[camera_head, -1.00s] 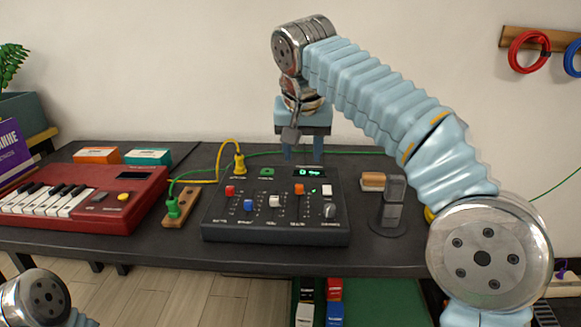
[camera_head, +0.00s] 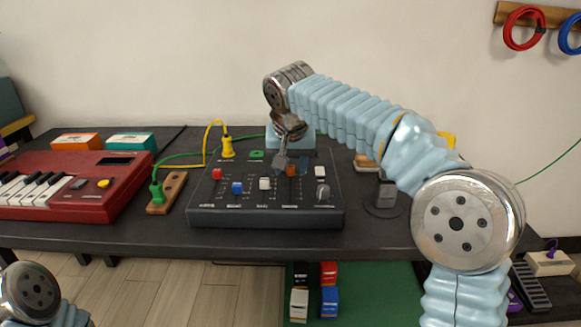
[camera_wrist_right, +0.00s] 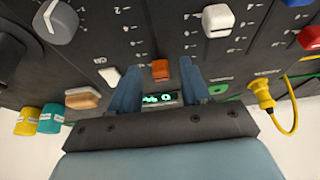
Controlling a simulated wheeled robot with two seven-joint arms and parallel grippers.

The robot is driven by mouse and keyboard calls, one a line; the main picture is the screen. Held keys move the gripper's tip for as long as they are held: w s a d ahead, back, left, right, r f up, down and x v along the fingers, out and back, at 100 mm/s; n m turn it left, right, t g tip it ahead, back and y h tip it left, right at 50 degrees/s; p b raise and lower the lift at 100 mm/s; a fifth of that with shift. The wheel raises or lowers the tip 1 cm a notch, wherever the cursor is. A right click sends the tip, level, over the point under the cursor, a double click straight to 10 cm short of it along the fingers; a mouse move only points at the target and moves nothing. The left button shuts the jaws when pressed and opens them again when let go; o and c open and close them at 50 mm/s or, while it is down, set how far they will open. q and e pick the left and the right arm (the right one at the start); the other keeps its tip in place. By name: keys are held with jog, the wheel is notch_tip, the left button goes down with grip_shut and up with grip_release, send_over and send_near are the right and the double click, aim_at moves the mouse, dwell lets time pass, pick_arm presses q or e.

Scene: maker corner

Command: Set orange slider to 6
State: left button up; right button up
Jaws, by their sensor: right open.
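The orange slider (camera_head: 291,171) is a small cap on the right part of the dark control panel (camera_head: 265,218). My right gripper (camera_head: 293,163) is low over the panel at the orange slider. In the right wrist view the orange slider (camera_wrist_right: 160,70) sits between the two open blue fingers, with gaps on both sides. A small display with green digits (camera_wrist_right: 160,99) shows beyond the slider, partly hidden by the gripper; I cannot read its value for sure. Of my left arm only a joint shows at bottom left; its gripper is out of view.
Red (camera_head: 216,174), blue (camera_head: 237,188) and white (camera_head: 265,184) sliders stand left of the orange one; a knob (camera_head: 322,193) is at right. A yellow cable plug (camera_head: 228,146) rises behind. A red keyboard (camera_head: 85,195) lies left.

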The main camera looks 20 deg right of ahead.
aim_at(290, 183)
jog(key=shift+f, duration=0.2)
jog(key=shift+c, duration=0.3)
grip_shut()
jog(key=shift+s+a, duration=0.15)
jog(key=shift+s, duration=0.2)
jog(key=shift+s+a+f+b, duration=0.1)
jog(key=shift+s+a+b, duration=0.1)
jog(key=shift+s+b, duration=0.35)
jog(key=shift+s+a+b, duration=0.15)
jog(key=shift+s+b, duration=0.15)
jog(key=shift+s, duration=0.55)
jog(key=shift+o, duration=0.3)
grip_release()
jog(key=shift+r, duration=0.2)
